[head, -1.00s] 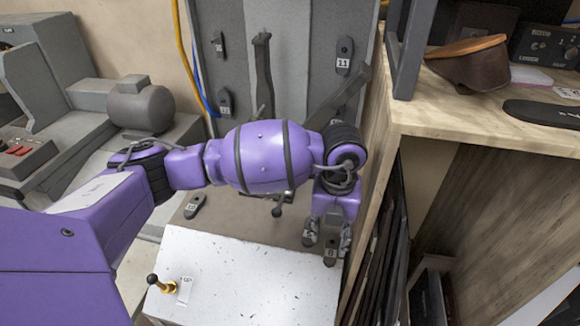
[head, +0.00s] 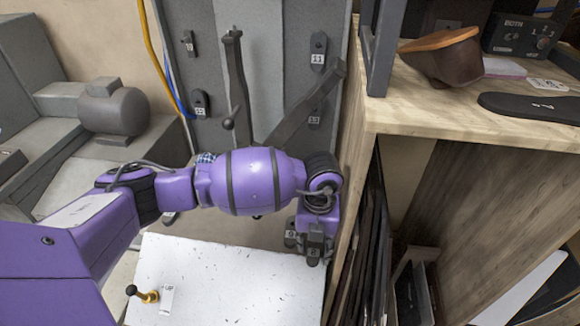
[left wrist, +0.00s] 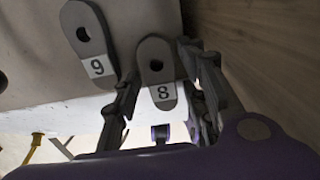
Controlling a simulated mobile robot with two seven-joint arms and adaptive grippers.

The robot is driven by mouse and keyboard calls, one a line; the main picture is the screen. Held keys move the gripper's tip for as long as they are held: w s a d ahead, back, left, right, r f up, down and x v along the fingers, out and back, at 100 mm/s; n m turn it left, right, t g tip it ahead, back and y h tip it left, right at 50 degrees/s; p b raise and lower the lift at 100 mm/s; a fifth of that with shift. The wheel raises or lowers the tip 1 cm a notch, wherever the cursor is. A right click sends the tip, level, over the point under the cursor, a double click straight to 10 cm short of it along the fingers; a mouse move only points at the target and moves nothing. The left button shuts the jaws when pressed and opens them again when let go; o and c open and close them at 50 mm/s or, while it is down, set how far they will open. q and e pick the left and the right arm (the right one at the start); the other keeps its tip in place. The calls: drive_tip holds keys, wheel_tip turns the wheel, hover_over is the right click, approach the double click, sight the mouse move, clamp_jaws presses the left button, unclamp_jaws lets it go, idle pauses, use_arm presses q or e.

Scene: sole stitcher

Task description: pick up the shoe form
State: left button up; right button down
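Flat grey shoe forms with holes and white number tags are in view. The form tagged 8 (left wrist: 157,72) is between the spread fingers of my left gripper (left wrist: 162,105) in the left wrist view. The form tagged 9 (left wrist: 88,38) is beside it on the left. In the head view, my left gripper (head: 316,228) points down, close to form 8 (head: 313,254) and form 9 (head: 290,239). My left gripper is open; I cannot tell whether a finger touches form 8. My right gripper is not in view.
A grey board holds more forms, including 11 (head: 318,50). A wooden shelf (head: 440,122) stands close on the right, with a brown shoe-shaped piece (head: 440,65) and a dark sole (head: 535,106). A white surface (head: 225,280) with a brass-and-black lever (head: 149,296) lies in front.

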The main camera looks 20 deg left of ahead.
sight(315, 246)
use_arm(q)
drive_tip(key=shift+w+r, duration=0.15)
clamp_jaws()
drive_tip(key=shift+r, duration=0.1)
drive_tip(key=shift+w+r, duration=0.1)
drive_tip(key=shift+r, duration=0.4)
wheel_tip(315, 246, up, 2)
drive_tip(key=shift+r, duration=0.15)
drive_tip(key=s+d+r, duration=0.3)
drive_tip(key=s+r, duration=0.6)
drive_tip(key=s, duration=0.5)
drive_tip(key=shift+d+r+p, duration=0.2)
drive_tip(key=shift+d+p, duration=0.1)
